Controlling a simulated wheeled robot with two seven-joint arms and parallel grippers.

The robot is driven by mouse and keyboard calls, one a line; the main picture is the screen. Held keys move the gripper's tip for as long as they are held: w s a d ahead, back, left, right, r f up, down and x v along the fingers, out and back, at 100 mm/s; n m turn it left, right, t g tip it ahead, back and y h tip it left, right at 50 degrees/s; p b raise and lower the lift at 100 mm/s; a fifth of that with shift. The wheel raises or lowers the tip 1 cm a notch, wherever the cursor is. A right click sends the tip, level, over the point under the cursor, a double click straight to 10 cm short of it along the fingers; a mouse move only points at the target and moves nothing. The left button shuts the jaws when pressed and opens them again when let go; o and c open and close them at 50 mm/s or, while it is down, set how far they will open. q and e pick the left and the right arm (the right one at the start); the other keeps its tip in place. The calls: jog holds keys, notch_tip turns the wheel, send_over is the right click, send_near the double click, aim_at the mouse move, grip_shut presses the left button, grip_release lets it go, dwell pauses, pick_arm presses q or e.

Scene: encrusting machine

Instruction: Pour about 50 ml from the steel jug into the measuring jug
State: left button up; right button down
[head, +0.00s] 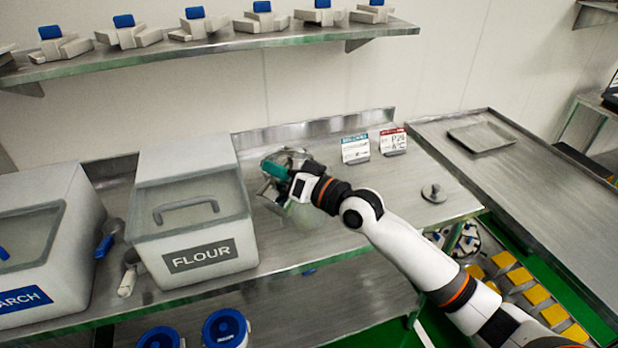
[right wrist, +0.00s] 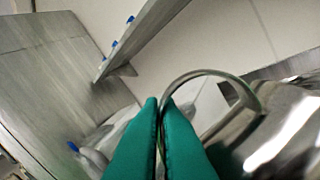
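The steel jug (right wrist: 285,145) is shiny metal and fills the lower right of the right wrist view, where it looks tilted. Its curved handle (right wrist: 212,76) runs down to my right gripper (right wrist: 160,105). The green fingers are closed together on this handle. In the head view my right gripper (head: 279,172) is above the bench, beside the flour bin, and covers much of the steel jug. A clear, pale vessel, seemingly the measuring jug (head: 308,217), stands just below and right of the gripper. Its markings and any liquid level cannot be made out. My left gripper is out of view.
The flour bin (head: 195,222) stands close left of the gripper, with another white bin (head: 45,240) beyond it. Two small signs (head: 355,149) stand at the back. A small metal object (head: 433,193) lies on the right. The bench between is mostly clear. A shelf (head: 220,43) runs above.

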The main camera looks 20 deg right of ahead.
aim_at(268, 196)
jog(key=shift+w+d+r+m, duration=0.15)
jog(key=shift+d+r+m, duration=0.05)
jog(key=shift+r+m, duration=0.2)
dwell(1.2)
jog(key=shift+w+d+r, duration=0.1)
jog(key=shift+w+d, duration=0.1)
dwell(0.4)
jog(key=s+a+f+n, duration=0.1)
jog(key=a+n, duration=0.1)
jog(key=n, duration=0.1)
jog(key=shift+s+f+b, duration=0.35)
jog(key=shift+f+b, duration=0.05)
jog(key=shift+s+a+n, duration=0.1)
jog(key=shift+n, duration=0.3)
jog(key=shift+s+a+f+n, duration=0.1)
jog(key=shift+s+a+n, duration=0.15)
jog(key=shift+n, duration=0.35)
jog(key=shift+s+a+f+n, duration=0.1)
jog(key=shift+a+n, duration=0.15)
jog(key=shift+n, duration=0.35)
